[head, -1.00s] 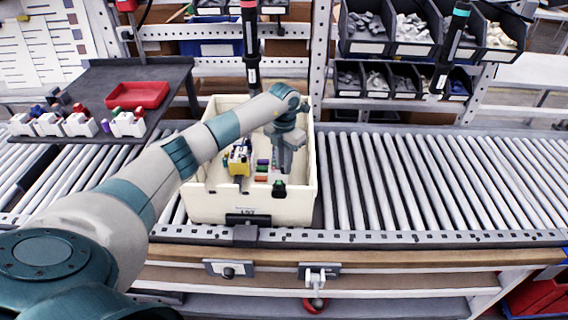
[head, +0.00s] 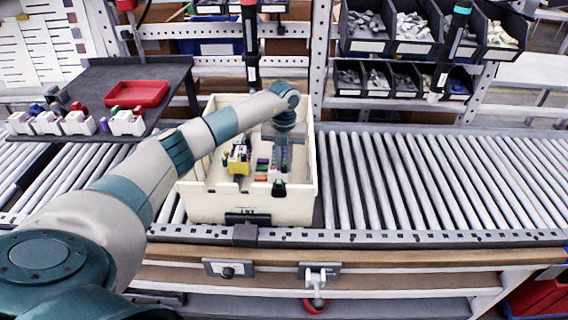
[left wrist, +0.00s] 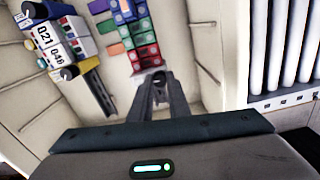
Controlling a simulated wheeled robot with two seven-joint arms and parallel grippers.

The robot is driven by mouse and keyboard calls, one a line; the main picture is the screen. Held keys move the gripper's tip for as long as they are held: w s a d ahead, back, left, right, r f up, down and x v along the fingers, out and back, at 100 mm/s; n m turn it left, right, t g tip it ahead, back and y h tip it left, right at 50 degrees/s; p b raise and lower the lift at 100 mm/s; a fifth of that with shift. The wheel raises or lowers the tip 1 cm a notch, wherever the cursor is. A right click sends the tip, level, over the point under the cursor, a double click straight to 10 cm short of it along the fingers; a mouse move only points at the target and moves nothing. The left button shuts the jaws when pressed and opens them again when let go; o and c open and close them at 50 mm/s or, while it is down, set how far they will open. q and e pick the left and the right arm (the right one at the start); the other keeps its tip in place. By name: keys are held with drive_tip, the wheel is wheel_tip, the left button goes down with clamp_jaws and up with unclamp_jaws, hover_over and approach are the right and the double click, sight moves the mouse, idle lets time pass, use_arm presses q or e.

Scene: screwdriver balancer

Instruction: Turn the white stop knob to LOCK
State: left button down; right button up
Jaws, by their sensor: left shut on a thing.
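My right gripper is not in view.
A black knob (head: 228,271) sits on a similar plate to the left. A yellow and white device (head: 239,160) stands in the crate. The roller conveyor (head: 430,180) is clear on the right.

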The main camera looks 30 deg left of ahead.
use_arm(q)
drive_tip(key=n, duration=0.5)
drive_tip(key=shift+n, duration=0.4)
drive_tip(key=n, duration=0.3)
drive_tip(key=shift+p, duration=0.3)
drive_tip(key=shift+n, duration=1.5)
drive_tip(key=c, duration=1.7)
unclamp_jaws()
drive_tip(key=shift+o, duration=0.2)
drive_tip(key=shift+r, duration=0.15)
